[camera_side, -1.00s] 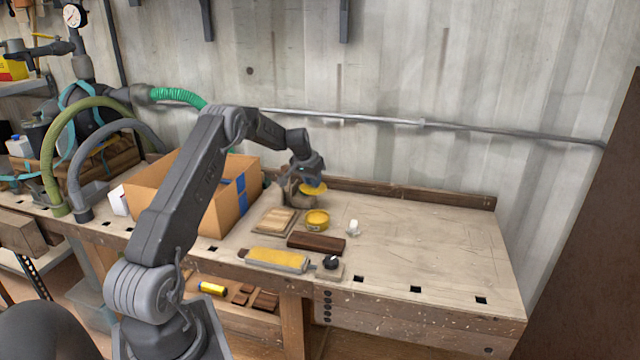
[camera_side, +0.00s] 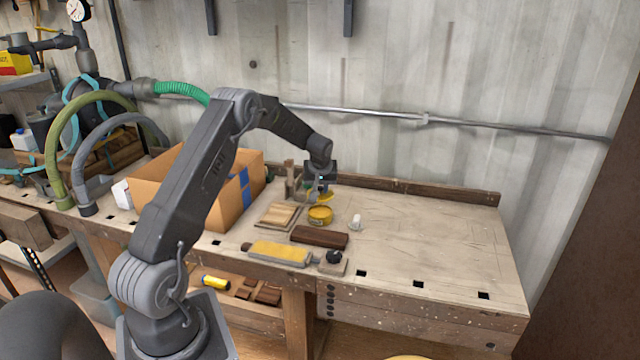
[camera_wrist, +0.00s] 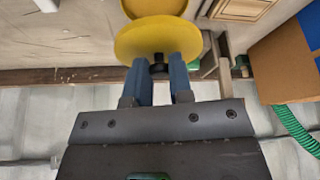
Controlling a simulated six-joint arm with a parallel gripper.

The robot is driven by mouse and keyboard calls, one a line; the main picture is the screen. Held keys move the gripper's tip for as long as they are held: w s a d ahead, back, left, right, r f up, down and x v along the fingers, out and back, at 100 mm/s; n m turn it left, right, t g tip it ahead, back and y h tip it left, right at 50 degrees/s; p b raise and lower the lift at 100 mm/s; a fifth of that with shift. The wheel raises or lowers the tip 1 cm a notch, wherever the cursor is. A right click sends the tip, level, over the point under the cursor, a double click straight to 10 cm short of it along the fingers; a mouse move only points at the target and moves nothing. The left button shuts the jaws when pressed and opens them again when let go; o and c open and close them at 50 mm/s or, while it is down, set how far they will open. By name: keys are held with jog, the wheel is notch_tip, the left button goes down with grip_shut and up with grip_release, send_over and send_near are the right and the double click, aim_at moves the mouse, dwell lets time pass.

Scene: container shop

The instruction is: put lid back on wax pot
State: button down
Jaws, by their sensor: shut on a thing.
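The yellow lid (camera_wrist: 135,42) is a round disc with a small dark knob, seen close in the wrist view. My gripper (camera_wrist: 160,70) is shut on this knob with its two blue fingers. In the side view the lid (camera_side: 325,197) hangs below my gripper (camera_side: 322,186), apart from the bench. The yellow wax pot (camera_side: 320,216) stands on the bench just below the lid. In the wrist view the pot (camera_wrist: 154,6) is cut by the top edge and partly covered by the lid. I cannot tell whether the two touch.
A wooden panel (camera_side: 278,216) lies left of the pot, and a dark brown block (camera_side: 320,237) in front. A small white object (camera_side: 356,222) is to the right. A cardboard box (camera_side: 188,208) stands farther left. The bench's right side is clear.

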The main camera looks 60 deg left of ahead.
aim_at(320, 196)
jog(key=shift+f, duration=2.65)
jog(key=shift+f, duration=0.15)
jog(key=shift+c, duration=2.3)
grip_release()
jog(key=shift+r, duration=3.5)
grip_shut()
